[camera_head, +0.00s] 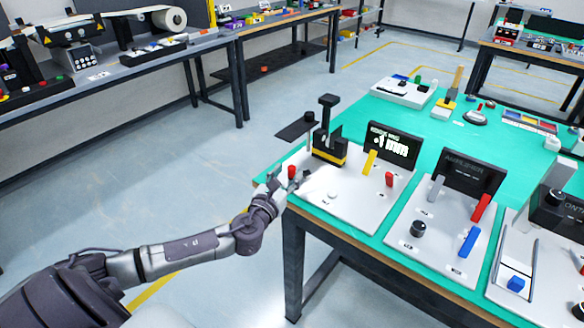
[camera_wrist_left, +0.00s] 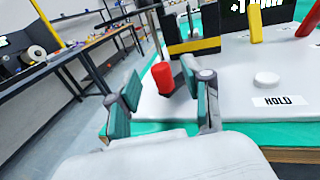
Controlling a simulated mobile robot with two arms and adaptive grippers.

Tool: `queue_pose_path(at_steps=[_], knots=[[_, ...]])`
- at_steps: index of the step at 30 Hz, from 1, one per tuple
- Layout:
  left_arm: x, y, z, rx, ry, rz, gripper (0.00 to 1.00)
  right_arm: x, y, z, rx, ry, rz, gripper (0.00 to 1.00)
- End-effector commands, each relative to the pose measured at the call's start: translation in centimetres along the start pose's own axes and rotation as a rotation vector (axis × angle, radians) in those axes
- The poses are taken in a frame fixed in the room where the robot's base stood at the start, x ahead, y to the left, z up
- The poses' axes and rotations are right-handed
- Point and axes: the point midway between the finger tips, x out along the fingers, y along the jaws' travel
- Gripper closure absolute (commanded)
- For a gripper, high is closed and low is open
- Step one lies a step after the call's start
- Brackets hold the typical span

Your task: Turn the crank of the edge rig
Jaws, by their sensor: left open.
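The edge rig is a white panel (camera_head: 335,205) at the near left corner of the green table, with a black display (camera_head: 392,147) reading "+1 mm". A black and yellow unit (camera_head: 328,148) with a tall black post stands at its back left. A red upright handle (camera_head: 291,171), likely the crank grip, stands at the panel's left edge; it also shows in the left wrist view (camera_wrist_left: 163,78). My left gripper (camera_head: 283,180) is open at this edge. In the wrist view its fingers (camera_wrist_left: 160,85) stand either side of the red handle, with no clear contact.
The rig also has a yellow lever (camera_head: 370,162), a red lever (camera_head: 389,179) and a white button (camera_wrist_left: 266,79) by a "HOLD" label. Another panel (camera_head: 430,240) with levers stands to the right. Open floor (camera_head: 120,190) lies left of the table.

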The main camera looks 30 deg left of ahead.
Motion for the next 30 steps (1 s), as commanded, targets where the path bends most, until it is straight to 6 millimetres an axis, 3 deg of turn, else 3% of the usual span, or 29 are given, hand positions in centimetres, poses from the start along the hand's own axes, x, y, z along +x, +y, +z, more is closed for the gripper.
queue_pose_path(at_steps=[6, 18, 27, 30], knots=[[2.7, 0.0, 0.0, -0.003, -0.001, 0.001, 0.5, 0.0, 0.5, 0.4, 0.002, -0.007, 0.006, 1.0], [3.3, 0.0, 0.0, -0.002, 0.001, -0.001, 0.52, 0.0, 0.6, 0.4, 0.003, -0.007, 0.007, 1.0], [3.3, 0.0, 0.0, -0.002, 0.001, 0.0, 1.0, 0.0, 0.5, 0.4, 0.003, -0.006, 0.006, 1.0], [3.3, 0.0, 0.0, -0.002, 0.001, 0.0, 1.0, 0.0, 0.5, 0.4, 0.002, -0.006, 0.006, 1.0]])
